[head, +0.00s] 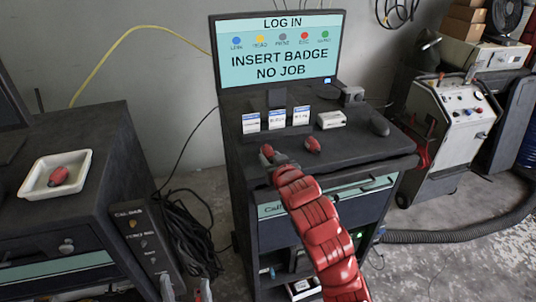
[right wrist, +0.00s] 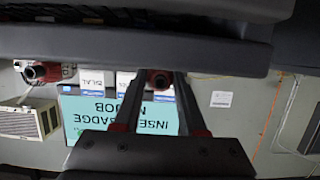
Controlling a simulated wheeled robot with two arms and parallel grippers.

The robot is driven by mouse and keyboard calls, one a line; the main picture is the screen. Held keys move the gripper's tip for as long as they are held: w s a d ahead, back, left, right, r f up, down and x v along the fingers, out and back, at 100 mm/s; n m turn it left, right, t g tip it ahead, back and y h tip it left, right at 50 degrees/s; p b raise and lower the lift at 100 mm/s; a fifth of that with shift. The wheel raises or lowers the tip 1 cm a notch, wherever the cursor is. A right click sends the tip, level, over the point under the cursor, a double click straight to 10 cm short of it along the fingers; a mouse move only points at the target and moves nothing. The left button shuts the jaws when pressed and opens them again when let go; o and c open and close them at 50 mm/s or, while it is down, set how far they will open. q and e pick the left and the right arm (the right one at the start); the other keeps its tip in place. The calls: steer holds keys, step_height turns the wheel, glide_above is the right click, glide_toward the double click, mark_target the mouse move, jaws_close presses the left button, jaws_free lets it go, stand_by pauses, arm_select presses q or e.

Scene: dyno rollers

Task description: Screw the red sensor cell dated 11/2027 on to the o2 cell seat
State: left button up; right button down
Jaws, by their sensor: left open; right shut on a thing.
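My right gripper (head: 268,157) is at the front left of the cabinet top, below the monitor. In the right wrist view it (right wrist: 160,73) is shut on a red sensor cell (right wrist: 160,81) with a dark round end. Another red cell (head: 313,144) lies on the cabinet top to the right; it also shows in the right wrist view (right wrist: 40,72). A third red cell (head: 58,176) lies in a white tray (head: 27,184) at left. My left gripper (head: 186,289) is open and empty at the bottom edge. No date is readable. I cannot make out the o2 cell seat.
Several white cards (head: 276,119), a small white box (head: 332,119) and a dark rounded object (head: 379,124) stand on the cabinet top. The monitor (head: 280,50) rises behind them. A grey machine (head: 450,120) stands at right. Cables (head: 190,235) hang between the cabinets.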

mark_target(271, 157)
steer(key=shift+r, duration=0.1)
steer(key=shift+r, duration=2.9)
